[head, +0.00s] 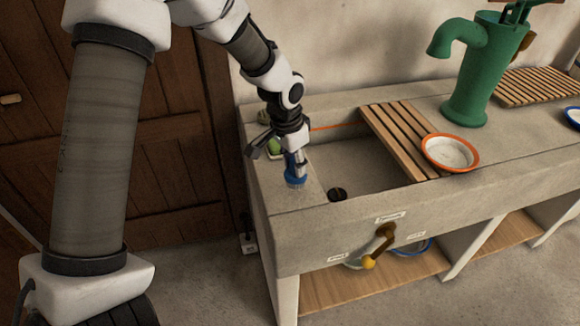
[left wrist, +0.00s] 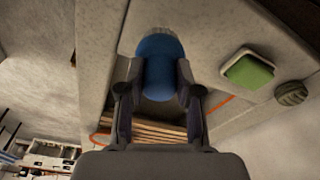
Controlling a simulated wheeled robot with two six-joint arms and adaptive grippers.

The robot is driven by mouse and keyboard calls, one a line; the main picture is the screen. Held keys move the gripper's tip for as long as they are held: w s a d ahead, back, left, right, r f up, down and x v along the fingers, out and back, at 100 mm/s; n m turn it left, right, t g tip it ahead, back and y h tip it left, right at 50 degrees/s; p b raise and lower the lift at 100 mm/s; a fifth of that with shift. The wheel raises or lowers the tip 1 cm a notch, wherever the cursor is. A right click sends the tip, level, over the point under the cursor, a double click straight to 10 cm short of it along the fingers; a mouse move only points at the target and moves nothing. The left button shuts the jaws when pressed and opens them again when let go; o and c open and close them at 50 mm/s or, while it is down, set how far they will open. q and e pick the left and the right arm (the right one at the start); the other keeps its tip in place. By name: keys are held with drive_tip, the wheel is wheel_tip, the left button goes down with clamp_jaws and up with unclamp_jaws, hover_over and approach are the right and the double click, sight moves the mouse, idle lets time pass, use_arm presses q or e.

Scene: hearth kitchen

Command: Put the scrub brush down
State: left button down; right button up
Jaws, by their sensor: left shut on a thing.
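The scrub brush (head: 294,170) has a blue body and pale bristles that point down. My left gripper (head: 292,155) is shut on it, over the left ledge of the stone sink (head: 306,222). In the left wrist view the blue scrub brush (left wrist: 158,68) sits between the two fingers of the left gripper (left wrist: 158,80), its bristles at the top of the picture. The bristles are at or just above the stone; I cannot tell if they touch. My right gripper is out of view.
A green sponge on a pale dish (left wrist: 249,71) and a round dark scourer (left wrist: 291,93) lie behind the brush. The basin, with a dark drain (head: 337,194), is to the right. A green pump (head: 473,75) stands behind.

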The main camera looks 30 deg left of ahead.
sight(290, 169)
use_arm(q)
drive_tip(key=shift+w+a, duration=0.2)
drive_tip(key=shift+a, duration=0.25)
drive_tip(key=f, duration=0.3)
drive_tip(key=shift+w+a+f, duration=0.1)
drive_tip(key=shift+a+f, duration=0.1)
drive_tip(key=shift+a, duration=0.2)
drive_tip(key=shift+w+f, duration=0.15)
drive_tip(key=shift+f, duration=0.1)
drive_tip(key=c, duration=0.8)
unclamp_jaws()
drive_tip(key=shift+f, duration=0.1)
